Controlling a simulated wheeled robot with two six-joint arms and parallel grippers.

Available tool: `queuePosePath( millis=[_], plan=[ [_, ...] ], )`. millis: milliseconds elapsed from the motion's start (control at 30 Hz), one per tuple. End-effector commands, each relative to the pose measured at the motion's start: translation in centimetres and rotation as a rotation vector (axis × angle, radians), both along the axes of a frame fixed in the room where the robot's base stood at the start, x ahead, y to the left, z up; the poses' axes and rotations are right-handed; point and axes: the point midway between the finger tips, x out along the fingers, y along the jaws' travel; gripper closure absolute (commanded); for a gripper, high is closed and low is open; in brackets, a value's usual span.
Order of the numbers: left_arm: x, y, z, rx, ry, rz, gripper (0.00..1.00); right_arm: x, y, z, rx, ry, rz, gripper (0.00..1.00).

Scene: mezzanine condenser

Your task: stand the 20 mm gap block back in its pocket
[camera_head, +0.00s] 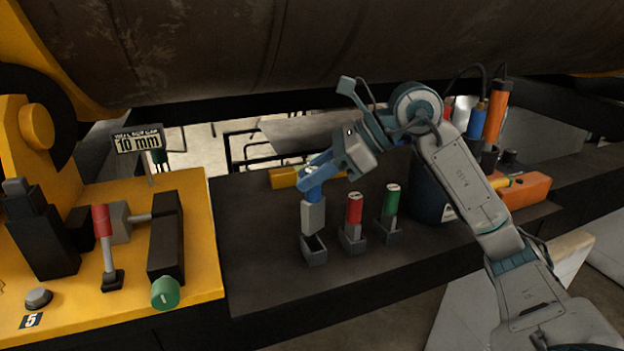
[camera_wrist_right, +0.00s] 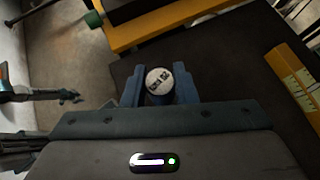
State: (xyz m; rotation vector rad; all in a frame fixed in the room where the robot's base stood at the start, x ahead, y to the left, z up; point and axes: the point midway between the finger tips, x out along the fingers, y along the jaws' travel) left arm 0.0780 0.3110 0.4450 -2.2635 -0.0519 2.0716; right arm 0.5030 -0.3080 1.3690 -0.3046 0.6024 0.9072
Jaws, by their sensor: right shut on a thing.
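My right gripper (camera_head: 314,184) is shut on the handle of a block with a grey lower body (camera_head: 313,217). In the right wrist view its round white label (camera_wrist_right: 159,81) appears to read 20 and sits between the blue fingers (camera_wrist_right: 159,90). The block hangs roughly upright, its lower end just above the back of an open grey pocket (camera_head: 314,256). The pocket's dark opening shows in front of the block. I cannot tell whether the block touches the rim. My left gripper is not seen in the head view.
A red-handled block (camera_head: 354,209) and a green-handled block (camera_head: 392,199) stand in pockets to the right. A yellow fixture with a "10 mm" sign (camera_head: 138,141) is at left. An orange box (camera_head: 525,190) lies at right. A large drum spans the top.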

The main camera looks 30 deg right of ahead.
Motion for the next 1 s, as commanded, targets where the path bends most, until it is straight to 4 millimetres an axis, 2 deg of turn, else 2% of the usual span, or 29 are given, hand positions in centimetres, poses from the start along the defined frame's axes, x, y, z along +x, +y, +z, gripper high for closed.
queuePosePath(
  millis=[100,200,300,433,733,933,967,1000],
  plan=[
    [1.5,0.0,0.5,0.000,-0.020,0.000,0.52,0.6,-0.3,0.0,0.002,0.001,0.000,1.00],
    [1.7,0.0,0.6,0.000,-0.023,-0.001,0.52,1.3,-0.6,-0.3,0.002,0.001,0.001,1.00],
    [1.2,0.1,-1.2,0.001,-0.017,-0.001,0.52,1.1,-0.5,-2.3,0.000,0.000,0.001,1.00],
    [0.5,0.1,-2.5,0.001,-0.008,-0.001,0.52,1.1,-0.5,-3.8,-0.001,0.001,0.000,1.00],
    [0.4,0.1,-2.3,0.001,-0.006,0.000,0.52,1.1,-0.5,-3.7,0.000,-0.001,0.001,1.00],
    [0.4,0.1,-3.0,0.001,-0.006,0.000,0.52,1.1,-0.5,-4.4,0.000,-0.001,0.001,1.00],
    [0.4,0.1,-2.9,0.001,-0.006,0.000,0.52,1.1,-0.5,-4.3,0.000,0.000,0.000,0.71],
    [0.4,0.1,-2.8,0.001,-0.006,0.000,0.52,1.1,-0.5,-4.2,0.000,0.000,0.000,0.63]
  ],
)
